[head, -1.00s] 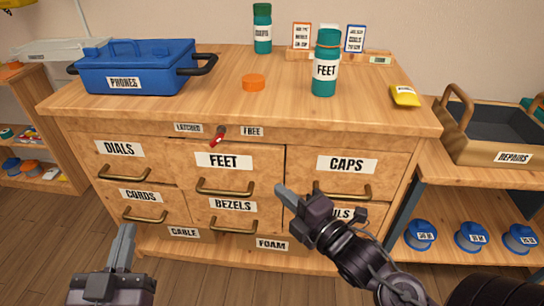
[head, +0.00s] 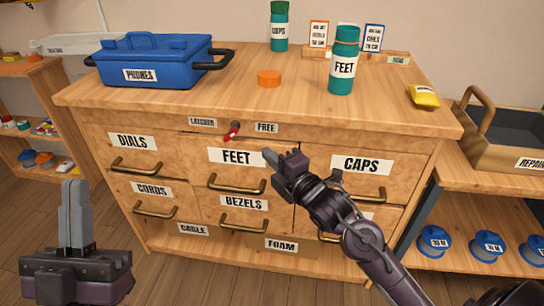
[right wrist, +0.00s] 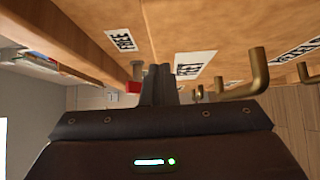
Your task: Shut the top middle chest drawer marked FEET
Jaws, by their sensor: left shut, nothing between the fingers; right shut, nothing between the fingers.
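The FEET drawer (head: 213,167) is the top middle one of the wooden chest, with a brass handle (head: 236,188). Its front seems to stand slightly out from its neighbours. My right gripper (head: 268,153) is shut and empty, its tips in front of the drawer just right of the FEET label (head: 237,157); contact cannot be told. In the right wrist view the shut fingers (right wrist: 158,82) show near the FEET label (right wrist: 194,65) and the handle (right wrist: 250,85). A red lever (head: 231,132) sits above the drawer, pointing down-left. My left gripper (head: 74,212) is shut, empty, at lower left.
The DIALS drawer (head: 110,150) and CAPS drawer (head: 400,170) flank it, with the BEZELS drawer (head: 215,208) below. LATCHED (head: 203,122) and FREE (head: 266,128) labels flank the lever.

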